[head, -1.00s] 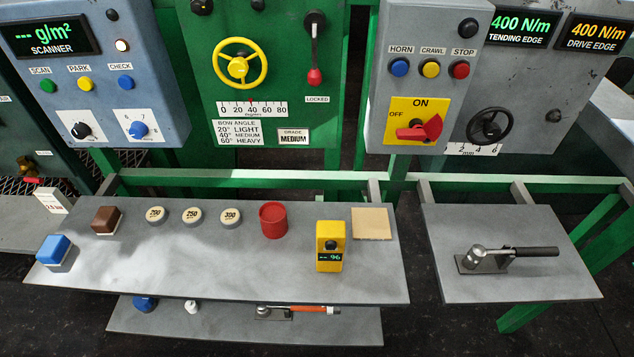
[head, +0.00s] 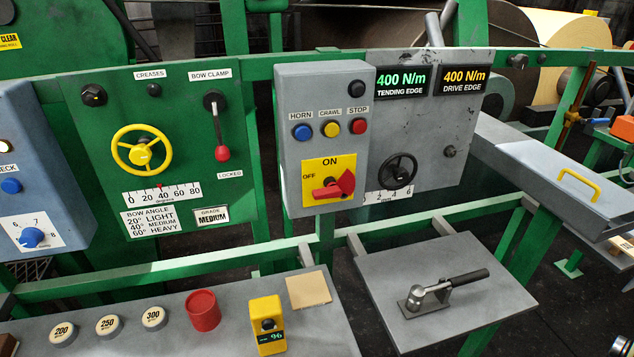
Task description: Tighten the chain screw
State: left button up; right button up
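No part that I can surely call the chain screw shows in the head view. A long grey cover (head: 545,172) with a yellow handle (head: 580,187) lies at the right, and what is under it is hidden. A small dark knob (head: 449,151) and a black handwheel (head: 398,171) over a millimetre scale sit on the grey panel (head: 440,125). Neither of my grippers is in view.
A grey shelf (head: 500,300) holds a metal tool with a black handle (head: 455,285). The left bench (head: 130,345) carries round weights, a red cup (head: 203,311), a yellow meter (head: 267,325) and a tan square (head: 308,290). The red switch (head: 335,187) points toward the right. Green rails cross the middle.

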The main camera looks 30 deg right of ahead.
aim_at(520, 61)
jog(key=z, duration=1.95)
